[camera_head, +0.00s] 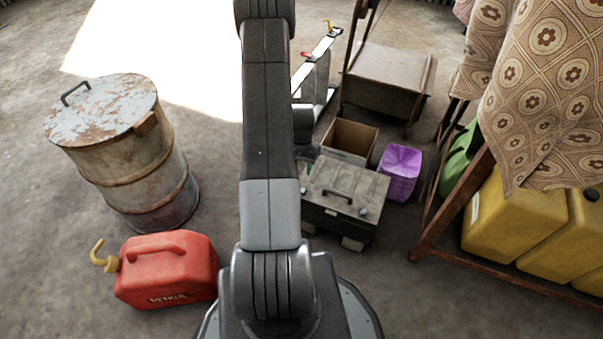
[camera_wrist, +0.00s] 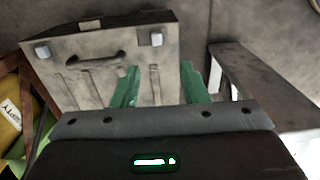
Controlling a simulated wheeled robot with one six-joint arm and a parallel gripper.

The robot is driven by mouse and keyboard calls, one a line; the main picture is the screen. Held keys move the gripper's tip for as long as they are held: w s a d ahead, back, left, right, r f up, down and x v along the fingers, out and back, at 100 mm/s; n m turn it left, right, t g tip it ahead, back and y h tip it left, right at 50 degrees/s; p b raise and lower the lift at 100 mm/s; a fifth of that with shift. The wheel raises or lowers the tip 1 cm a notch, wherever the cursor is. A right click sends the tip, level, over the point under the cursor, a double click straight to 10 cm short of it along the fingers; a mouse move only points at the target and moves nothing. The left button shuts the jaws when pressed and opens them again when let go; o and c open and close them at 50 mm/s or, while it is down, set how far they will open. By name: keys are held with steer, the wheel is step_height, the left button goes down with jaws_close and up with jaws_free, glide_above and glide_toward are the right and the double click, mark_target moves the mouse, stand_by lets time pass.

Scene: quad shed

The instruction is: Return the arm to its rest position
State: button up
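My arm runs up the middle of the head view, and my gripper is mostly hidden behind it there. In the wrist view my gripper (camera_wrist: 159,85) shows two green fingers set well apart, with nothing held between them. A worn grey toolbox with a dark handle (camera_wrist: 60,72) lies beyond the fingers in that view. The same toolbox (camera_head: 345,190) stands on the floor just right of my arm in the head view. I cannot tell the exact gap between the fingers and the toolbox.
A rusty drum (camera_head: 130,160) and red fuel can (camera_head: 168,270) stand left of my arm. An open box (camera_head: 349,138), purple container (camera_head: 400,172) and wooden chest (camera_head: 388,80) stand right. A cloth-draped rack (camera_head: 455,205) holds yellow cans (camera_head: 512,215). Floor beyond the drum is clear.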

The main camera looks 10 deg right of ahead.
steer(key=shift+r, duration=0.9)
steer(key=shift+f, duration=0.15)
